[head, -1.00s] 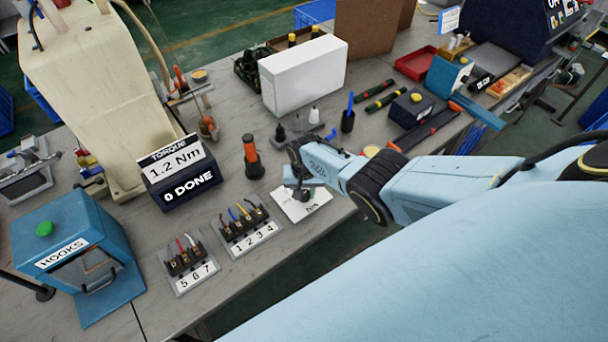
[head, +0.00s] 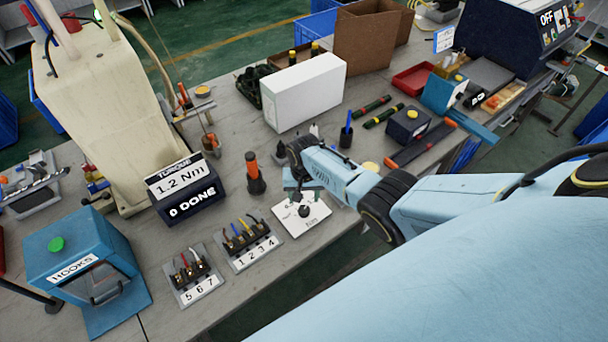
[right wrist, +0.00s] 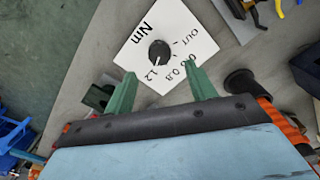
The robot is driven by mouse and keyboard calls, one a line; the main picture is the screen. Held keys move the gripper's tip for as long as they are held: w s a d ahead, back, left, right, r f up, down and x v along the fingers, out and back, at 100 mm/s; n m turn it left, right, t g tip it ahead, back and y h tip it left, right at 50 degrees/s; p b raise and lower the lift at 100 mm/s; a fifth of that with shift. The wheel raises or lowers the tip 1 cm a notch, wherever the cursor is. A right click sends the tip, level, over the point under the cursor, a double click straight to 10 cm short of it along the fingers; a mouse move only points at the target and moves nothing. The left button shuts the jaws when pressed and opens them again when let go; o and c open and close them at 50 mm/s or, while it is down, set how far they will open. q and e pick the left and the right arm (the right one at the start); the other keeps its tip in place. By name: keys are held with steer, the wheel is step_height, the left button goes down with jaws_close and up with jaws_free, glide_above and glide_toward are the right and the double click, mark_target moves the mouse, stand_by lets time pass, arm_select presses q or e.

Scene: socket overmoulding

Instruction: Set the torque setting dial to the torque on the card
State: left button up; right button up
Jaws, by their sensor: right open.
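The torque card (head: 178,182) reads 1.2 Nm, on a dark box marked 0 DONE. The torque setting dial is a black knob (head: 304,211) on a white plate (head: 288,224) near the table's front edge. In the right wrist view the knob (right wrist: 159,52) carries a white mark that appears to point toward 1.2; the plate (right wrist: 195,22) also shows OUT, 0.8 and Nm. My right gripper (head: 298,194) is open and empty. Its green fingers (right wrist: 161,82) are spread just short of the knob, not around it. My left gripper is not in view.
An orange-handled tool (head: 255,174) stands left of the dial plate. Numbered racks with small parts (head: 250,253) lie to its front left, and the blue HOOKS box (head: 85,255) farther left. A white box (head: 303,90) and a pen cup (head: 346,138) stand behind.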

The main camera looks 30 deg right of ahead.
mark_target(304, 210)
step_height(304, 210, up, 7)
steer(key=p, duration=0.1)
steer(key=shift+f+p, duration=0.15)
steer(key=shift+p, duration=0.15)
stand_by(0.4)
